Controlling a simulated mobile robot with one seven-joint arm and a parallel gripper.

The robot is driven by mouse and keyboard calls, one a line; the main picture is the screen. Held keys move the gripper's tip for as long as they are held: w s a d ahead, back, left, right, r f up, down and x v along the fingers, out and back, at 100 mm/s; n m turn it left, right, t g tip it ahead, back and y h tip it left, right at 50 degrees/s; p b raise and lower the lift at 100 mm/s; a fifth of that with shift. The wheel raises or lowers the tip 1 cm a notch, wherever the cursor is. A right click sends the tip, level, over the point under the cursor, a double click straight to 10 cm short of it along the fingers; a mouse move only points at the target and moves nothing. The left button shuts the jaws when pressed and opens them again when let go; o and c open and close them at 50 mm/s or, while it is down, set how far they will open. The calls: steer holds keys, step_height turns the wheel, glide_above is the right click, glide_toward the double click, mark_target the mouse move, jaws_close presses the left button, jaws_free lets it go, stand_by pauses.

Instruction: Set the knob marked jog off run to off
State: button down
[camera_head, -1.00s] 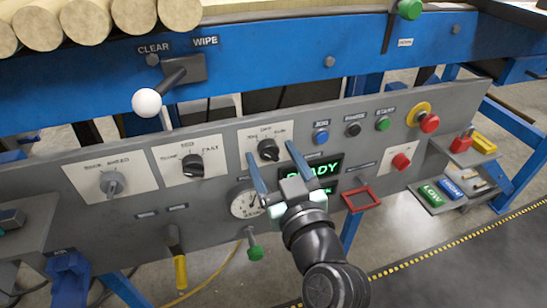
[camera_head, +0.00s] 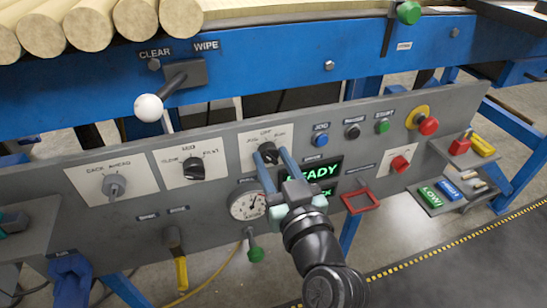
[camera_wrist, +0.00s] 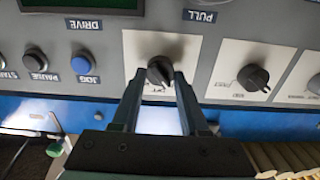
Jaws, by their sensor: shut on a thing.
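The jog off run knob (camera_head: 268,151) is a black knob on a white plate in the grey panel, left of the blue jog button. Its small lettering is hard to read. My gripper (camera_head: 268,157) reaches up from below with its two blue fingers, one on each side of the knob, shut on it. The wrist view shows the plate upside down, with the knob (camera_wrist: 159,69) between the fingertips (camera_wrist: 159,77). The fingers partly hide the knob and the plate's lettering, so I cannot tell exactly which mark the knob points to.
The slow/fast knob (camera_head: 194,168) and a grey knob (camera_head: 114,186) sit to the left. The jog button (camera_head: 321,140), a red mushroom button (camera_head: 429,126) and a green READY display (camera_head: 318,172) are to the right. A white-balled lever (camera_head: 149,107) stands out above the panel.

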steer(key=m+p, duration=0.2)
steer(key=m, duration=0.2)
steer(key=shift+d, duration=0.1)
steer(key=shift+m+p, duration=0.8)
steer(key=shift+m, duration=0.8)
steer(key=shift+f, duration=0.1)
steer(key=shift+c, duration=2.1)
jaws_free()
steer(key=shift+s, duration=0.1)
steer(key=v, duration=1.2)
steer(key=shift+s, duration=0.35)
steer(key=shift+d, duration=0.15)
